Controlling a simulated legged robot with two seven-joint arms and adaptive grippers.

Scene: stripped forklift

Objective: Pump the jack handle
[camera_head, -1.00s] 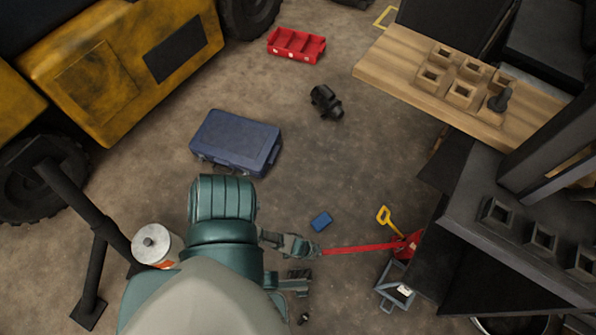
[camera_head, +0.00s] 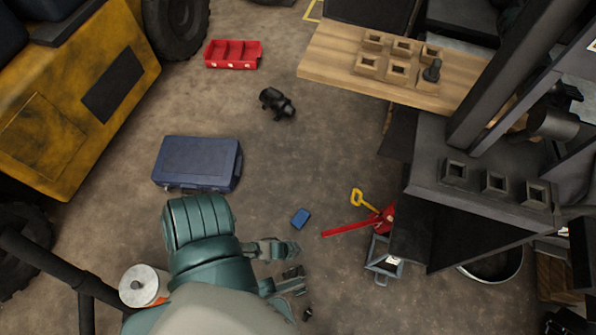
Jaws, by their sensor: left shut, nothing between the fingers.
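The jack's red handle (camera_head: 348,228) is a thin bar that runs left from the red jack body (camera_head: 388,214) beside the dark forklift frame. My left gripper (camera_head: 286,250) comes in at lower centre, to the left of the handle's free end. It is shut and empty, with a small gap in the picture between it and the handle.
A yellow-handled tool (camera_head: 362,200) and a grey metal frame (camera_head: 383,258) lie beside the jack. A small blue box (camera_head: 300,218), a blue case (camera_head: 197,163), a black part (camera_head: 277,103) and a red tray (camera_head: 233,54) sit on the floor. A wooden board (camera_head: 345,62) juts in upper right.

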